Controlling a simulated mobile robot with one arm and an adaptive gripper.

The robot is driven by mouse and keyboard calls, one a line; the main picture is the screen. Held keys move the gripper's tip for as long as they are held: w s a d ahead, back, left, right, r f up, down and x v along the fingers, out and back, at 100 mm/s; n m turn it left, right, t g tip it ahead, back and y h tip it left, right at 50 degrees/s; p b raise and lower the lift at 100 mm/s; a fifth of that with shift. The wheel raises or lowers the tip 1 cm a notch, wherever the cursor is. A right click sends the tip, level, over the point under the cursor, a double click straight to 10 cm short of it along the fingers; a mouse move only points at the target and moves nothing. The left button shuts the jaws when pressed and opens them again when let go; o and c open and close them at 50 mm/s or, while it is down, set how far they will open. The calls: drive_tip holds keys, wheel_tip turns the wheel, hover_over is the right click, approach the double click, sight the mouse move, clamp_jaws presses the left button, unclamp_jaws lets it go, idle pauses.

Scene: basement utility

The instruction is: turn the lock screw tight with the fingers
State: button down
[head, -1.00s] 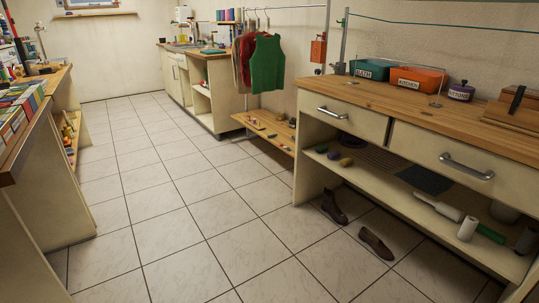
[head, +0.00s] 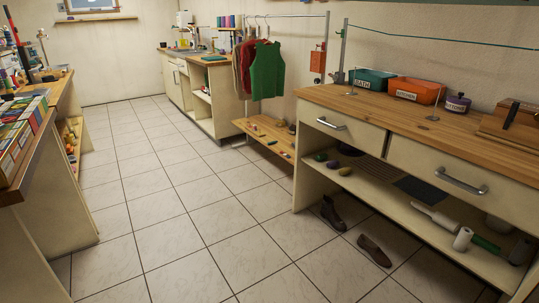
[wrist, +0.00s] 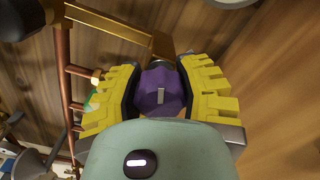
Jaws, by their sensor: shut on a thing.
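In the wrist view, a purple faceted knob (wrist: 153,84), which looks like the lock screw's head, sits between the yellow ribbed fingers of my gripper (wrist: 160,78). Both dark finger pads press on its sides, and the gripper is shut on it. A pale short mark shows on the knob's face. A brass-coloured bar (wrist: 118,26) runs just beyond the knob. The screw's shaft is hidden, so I cannot tell how tight it is. My gripper does not show in the head view.
Copper-coloured pipes (wrist: 64,90) stand close at the left of my gripper in the wrist view, before a wooden surface. In the head view, a drawer bench (head: 330,108) with bins stands at the right. The tiled floor (head: 165,205) in the middle is clear.

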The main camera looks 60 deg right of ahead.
drive_tip(key=m, duration=0.1)
drive_tip(key=m+p, duration=0.1)
drive_tip(key=m, duration=0.1)
drive_tip(key=shift+w+r, duration=0.1)
drive_tip(key=shift+r, duration=0.15)
drive_tip(key=m+p, duration=0.2)
drive_tip(key=shift+d+m, duration=0.1)
drive_tip(key=shift+m, duration=0.3)
drive_tip(key=shift+f+m+p, duration=0.15)
drive_tip(key=shift+m+p, duration=0.95)
drive_tip(key=shift+m, duration=1.2)
drive_tip(key=c, duration=0.5)
unclamp_jaws()
drive_tip(key=shift+f, duration=0.1)
drive_tip(key=v, duration=1.2)
